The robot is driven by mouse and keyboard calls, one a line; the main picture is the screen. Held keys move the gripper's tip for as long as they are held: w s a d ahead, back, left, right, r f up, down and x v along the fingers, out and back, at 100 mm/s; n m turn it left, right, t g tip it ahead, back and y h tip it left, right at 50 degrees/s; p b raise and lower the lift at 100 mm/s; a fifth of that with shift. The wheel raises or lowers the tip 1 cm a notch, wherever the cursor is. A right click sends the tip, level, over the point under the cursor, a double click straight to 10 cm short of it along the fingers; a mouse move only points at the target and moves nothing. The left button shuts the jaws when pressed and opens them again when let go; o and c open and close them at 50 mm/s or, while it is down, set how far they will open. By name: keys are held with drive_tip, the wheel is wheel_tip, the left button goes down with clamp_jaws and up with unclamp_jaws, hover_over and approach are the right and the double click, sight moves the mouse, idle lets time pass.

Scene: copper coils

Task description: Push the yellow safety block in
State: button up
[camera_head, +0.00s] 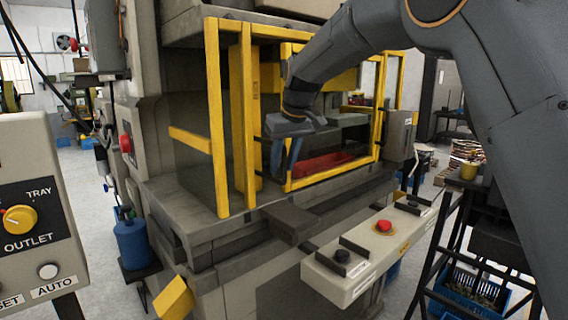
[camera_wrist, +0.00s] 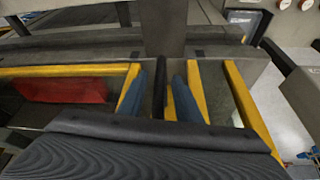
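A yellow block (camera_head: 173,298) shows tilted low at the front left of the press, its lower end cut off by the picture edge. A broad yellow upright (camera_head: 243,120) stands inside the yellow guard frame (camera_head: 216,120); I cannot tell which of the two is the safety block. My gripper (camera_head: 285,156) is at the left side of the guard's front opening, well above the tilted block. In the wrist view its blue fingers (camera_wrist: 160,98) stand apart, one on each side of a thin dark upright bar (camera_wrist: 159,85), with small gaps showing.
A red tray (camera_head: 320,163) lies inside the press. A control bar (camera_head: 370,250) with a red button sticks out in front. A control panel (camera_head: 35,200) stands at the left, a blue canister (camera_head: 133,240) behind it. A dark rack (camera_head: 470,240) stands at the right.

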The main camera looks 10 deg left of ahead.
drive_tip(key=b+v, duration=0.2)
drive_tip(key=v, duration=0.5)
drive_tip(key=shift+s+d+r, duration=0.1)
drive_tip(key=shift+r, duration=0.25)
